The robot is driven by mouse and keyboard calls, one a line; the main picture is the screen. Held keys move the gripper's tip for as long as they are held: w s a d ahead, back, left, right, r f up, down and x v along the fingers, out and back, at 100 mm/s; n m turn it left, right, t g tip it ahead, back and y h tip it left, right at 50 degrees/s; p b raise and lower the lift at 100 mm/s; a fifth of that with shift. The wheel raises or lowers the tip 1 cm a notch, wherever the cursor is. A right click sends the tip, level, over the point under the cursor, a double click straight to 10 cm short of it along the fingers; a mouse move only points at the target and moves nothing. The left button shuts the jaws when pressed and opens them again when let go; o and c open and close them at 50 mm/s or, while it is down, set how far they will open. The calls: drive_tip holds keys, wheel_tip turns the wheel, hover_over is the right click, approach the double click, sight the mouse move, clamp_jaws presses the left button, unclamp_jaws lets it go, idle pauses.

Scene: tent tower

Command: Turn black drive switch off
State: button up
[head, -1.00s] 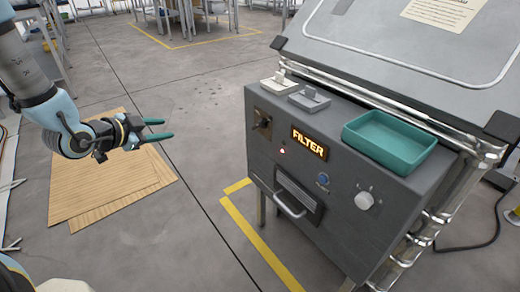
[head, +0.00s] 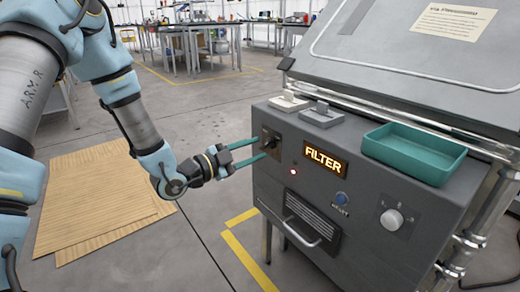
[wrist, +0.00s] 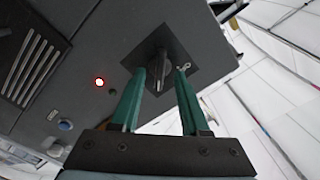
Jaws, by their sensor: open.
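The black drive switch (head: 271,140) is a dark knob on a square black plate at the left of the grey cabinet's front panel. In the wrist view the switch (wrist: 160,68) shows as a black handle in the middle of its tilted plate. My gripper (head: 260,149) has teal fingers pointing at the switch. In the wrist view my gripper (wrist: 160,76) is open, with one finger on each side of the handle. I cannot tell whether the fingers touch it.
The lit FILTER sign (head: 326,160), a red light (head: 293,171), a blue button (head: 341,198) and a white dial (head: 392,220) are on the same panel. A teal tray (head: 414,153) and two small switch boxes sit on top. Floor to the left is open, with wooden sheets (head: 100,200).

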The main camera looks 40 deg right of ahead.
drive_tip(key=shift+d, duration=1.15)
clamp_jaws()
